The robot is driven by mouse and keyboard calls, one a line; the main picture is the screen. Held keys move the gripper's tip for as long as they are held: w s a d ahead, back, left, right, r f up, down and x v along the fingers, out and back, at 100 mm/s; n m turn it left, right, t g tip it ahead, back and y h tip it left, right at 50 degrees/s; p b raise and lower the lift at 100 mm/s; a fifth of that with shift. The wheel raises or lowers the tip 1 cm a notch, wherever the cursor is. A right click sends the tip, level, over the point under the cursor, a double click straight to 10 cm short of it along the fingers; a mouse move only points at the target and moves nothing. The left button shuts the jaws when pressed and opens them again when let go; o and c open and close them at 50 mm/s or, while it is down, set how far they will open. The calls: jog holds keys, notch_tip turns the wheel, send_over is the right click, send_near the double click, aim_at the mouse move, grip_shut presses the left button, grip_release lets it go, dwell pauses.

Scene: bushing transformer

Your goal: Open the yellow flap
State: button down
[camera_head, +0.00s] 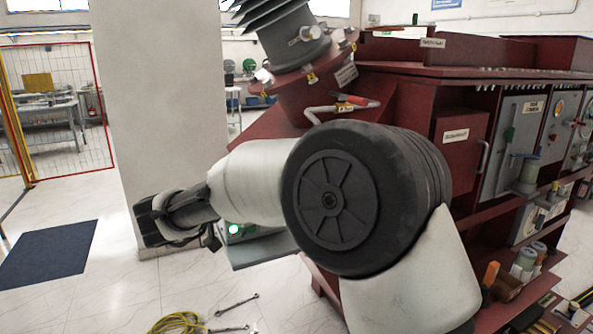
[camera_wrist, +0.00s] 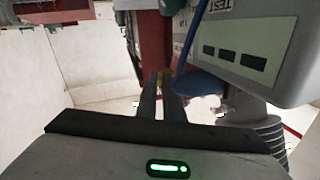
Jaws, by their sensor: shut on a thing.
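In the wrist view, my gripper (camera_wrist: 161,86) has its two dark fingers close together, pointing away from the camera. They are shut on a small yellow piece (camera_wrist: 159,78), which I take to be the yellow flap. Only a sliver of it shows between the fingertips, so I cannot tell how far it is open. In the head view my arm crosses the middle, and I cannot make out the fingertips or the flap there.
A grey box marked TEST (camera_wrist: 245,45) is close on the fingers' right, with a blue cable (camera_wrist: 190,38) beside it. In the head view, the dark red transformer (camera_head: 405,100) stands behind my arm. A white pillar (camera_head: 160,95) is at left. Wrenches (camera_head: 236,304) and yellow cable (camera_head: 178,322) lie on the floor.

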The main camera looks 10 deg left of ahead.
jog(key=shift+w+a+r+m+g+h+p, duration=0.2)
jog(key=shift+w+a+m+g+h+p, duration=0.15)
jog(key=shift+m+g+h, duration=0.2)
jog(key=shift+s+d, duration=0.1)
jog(key=c, duration=1.9)
grip_release()
jog(key=shift+d, duration=0.1)
jog(key=shift+f, duration=0.1)
jog(key=v, duration=1.7)
jog(key=shift+a, duration=0.35)
